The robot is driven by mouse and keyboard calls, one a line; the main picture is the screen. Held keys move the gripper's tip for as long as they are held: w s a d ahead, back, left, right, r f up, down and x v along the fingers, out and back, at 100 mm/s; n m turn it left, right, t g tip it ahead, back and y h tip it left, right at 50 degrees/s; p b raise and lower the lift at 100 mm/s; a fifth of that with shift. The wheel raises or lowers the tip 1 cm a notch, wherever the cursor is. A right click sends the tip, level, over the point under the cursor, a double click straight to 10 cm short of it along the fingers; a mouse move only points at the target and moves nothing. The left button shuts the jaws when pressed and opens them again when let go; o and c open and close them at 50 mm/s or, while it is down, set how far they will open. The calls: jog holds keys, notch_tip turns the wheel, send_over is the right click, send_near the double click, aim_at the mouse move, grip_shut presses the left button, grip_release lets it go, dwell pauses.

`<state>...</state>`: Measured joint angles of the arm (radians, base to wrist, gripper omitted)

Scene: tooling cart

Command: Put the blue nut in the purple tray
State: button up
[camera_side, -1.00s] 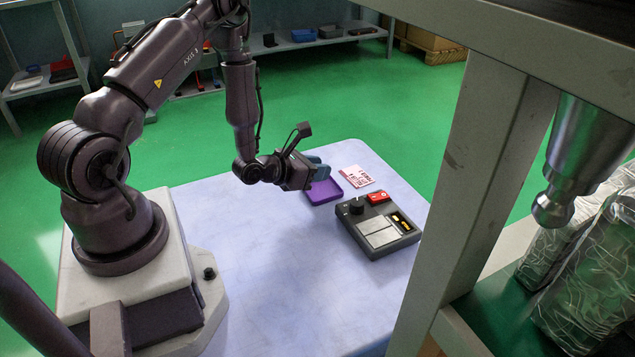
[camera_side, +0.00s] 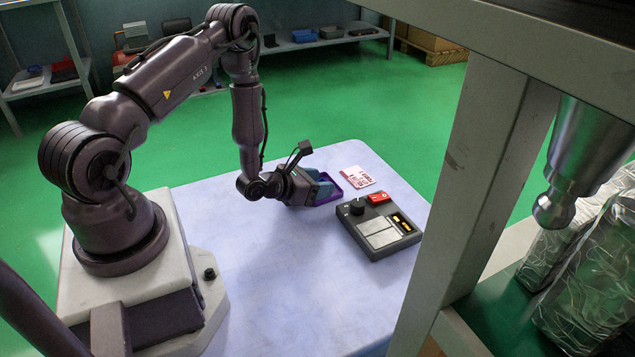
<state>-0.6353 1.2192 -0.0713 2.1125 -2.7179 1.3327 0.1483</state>
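The purple tray (camera_side: 341,197) lies on the pale work table, mostly hidden behind my gripper; only parts of its rim and floor show. My gripper (camera_side: 322,186) is low, with its blue-grey fingers at or over the tray. From this side I cannot tell whether the fingers are open or shut, or whether they hold anything. I cannot make out the blue nut; it may be hidden by the fingers or by the tray wall.
A dark control box (camera_side: 378,229) with a black knob and a red switch stands right of the tray. A white card with red print (camera_side: 357,177) lies behind the tray. The table's (camera_side: 290,290) front is clear. A grey post (camera_side: 465,180) stands in the foreground.

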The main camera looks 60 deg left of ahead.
jog(key=shift+s+r, duration=0.15)
jog(key=shift+r, duration=0.05)
jog(key=v, duration=1.1)
jog(key=shift+s, duration=0.15)
jog(key=w+d+r+m+t+h, duration=0.1)
jog(key=w+d+r+m+h, duration=0.4)
jog(key=d+r+m+h, duration=0.4)
jog(key=s+d+r+m+g+h, duration=0.55)
jog(key=d+r+m+g, duration=0.6)
jog(key=m, duration=0.35)
jog(key=s+a+r+m+t+y, duration=0.2)
jog(key=s+a+r+m+y, duration=0.4)
jog(key=r+m+y, duration=0.3)
jog(key=s+m+y, duration=0.1)
jog(key=m+y, duration=0.2)
jog(key=m, duration=0.1)
jog(key=shift+r+m+t+y, duration=0.25)
jog(key=shift+m+t+y, duration=0.05)
jog(key=shift+t+y, duration=0.05)
